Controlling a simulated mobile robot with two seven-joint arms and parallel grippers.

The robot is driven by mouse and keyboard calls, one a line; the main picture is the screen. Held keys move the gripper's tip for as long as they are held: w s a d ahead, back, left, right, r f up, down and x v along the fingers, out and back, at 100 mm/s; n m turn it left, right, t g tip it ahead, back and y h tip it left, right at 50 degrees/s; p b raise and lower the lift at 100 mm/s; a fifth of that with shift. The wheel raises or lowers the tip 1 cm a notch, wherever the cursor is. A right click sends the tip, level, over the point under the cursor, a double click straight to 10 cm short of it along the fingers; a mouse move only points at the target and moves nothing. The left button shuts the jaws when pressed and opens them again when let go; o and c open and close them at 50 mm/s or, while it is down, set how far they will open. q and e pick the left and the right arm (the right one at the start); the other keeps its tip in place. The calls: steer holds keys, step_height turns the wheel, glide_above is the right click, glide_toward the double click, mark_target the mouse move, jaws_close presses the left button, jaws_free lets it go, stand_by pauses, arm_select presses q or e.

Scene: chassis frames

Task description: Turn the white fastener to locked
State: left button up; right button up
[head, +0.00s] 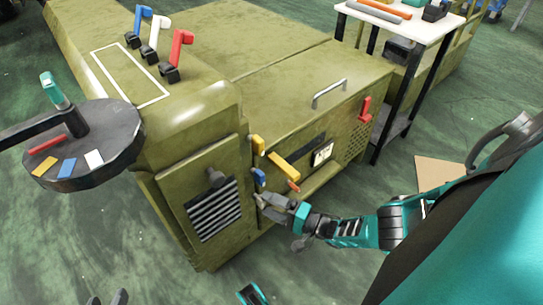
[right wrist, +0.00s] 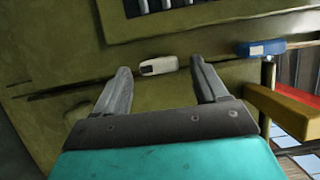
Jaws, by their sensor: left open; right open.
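The white fastener (right wrist: 158,66) is a small light piece with a dark patch at its left end, on the green chassis panel in the right wrist view. It lies roughly lengthwise along a panel seam. My right gripper (right wrist: 161,66) is open, with a fingertip on either side of the fastener; I cannot tell if they touch it. In the head view my right gripper (head: 262,198) is at the lower chassis edge, below the blue fastener (head: 259,177), and I cannot make out the white fastener there. My left gripper (head: 107,298) is open and empty at the bottom edge.
The blue fastener also shows in the right wrist view (right wrist: 262,48), near a large yellow handle (right wrist: 285,108). A yellow fastener (head: 258,145) sits above. A louvred vent (head: 214,210) is to the left. A round dark panel (head: 85,150) stands at left; a white-topped table (head: 400,20) stands behind.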

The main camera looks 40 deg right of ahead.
steer(key=v, duration=1.3)
steer(key=shift+w, duration=0.1)
